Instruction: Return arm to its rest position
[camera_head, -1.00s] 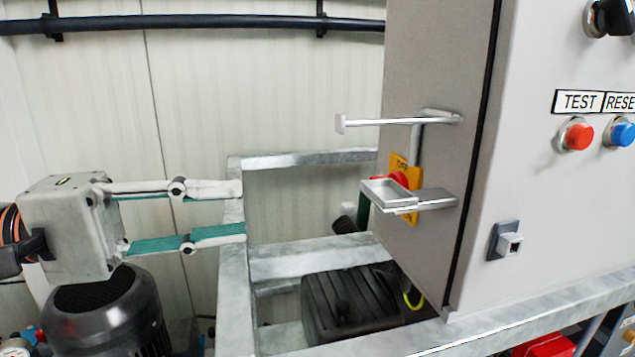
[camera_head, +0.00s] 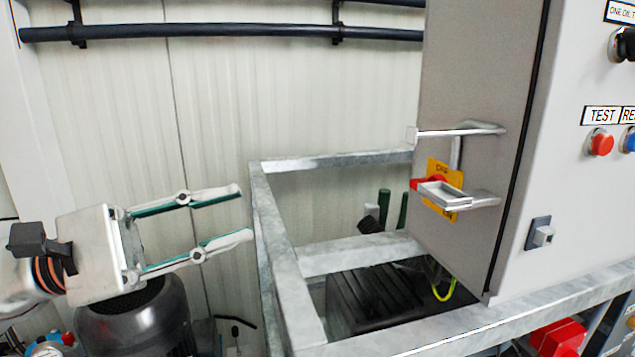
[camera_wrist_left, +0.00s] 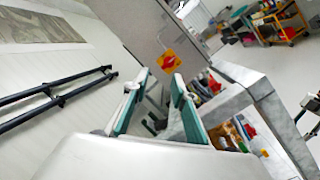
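My left gripper (camera_head: 243,212) comes in from the left in the head view. Its two green-lined fingers are apart, with nothing between them. It is left of the control cabinet (camera_head: 465,120) and clear of it, near the left bar of the metal frame. In the left wrist view, the open fingers (camera_wrist_left: 158,82) reach toward the cabinet side, where the red and yellow rotary switch (camera_wrist_left: 169,62) shows between and beyond them. The switch (camera_head: 440,190) sits behind a metal bracket in the head view. My right gripper is not in view.
The galvanised frame (camera_head: 285,270) stands right of the gripper, with a black ribbed box (camera_head: 375,298) inside. A dark motor (camera_head: 135,320) is below my left wrist. Black pipes (camera_head: 230,32) run along the wall. The cabinet front has red and blue buttons (camera_head: 601,142).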

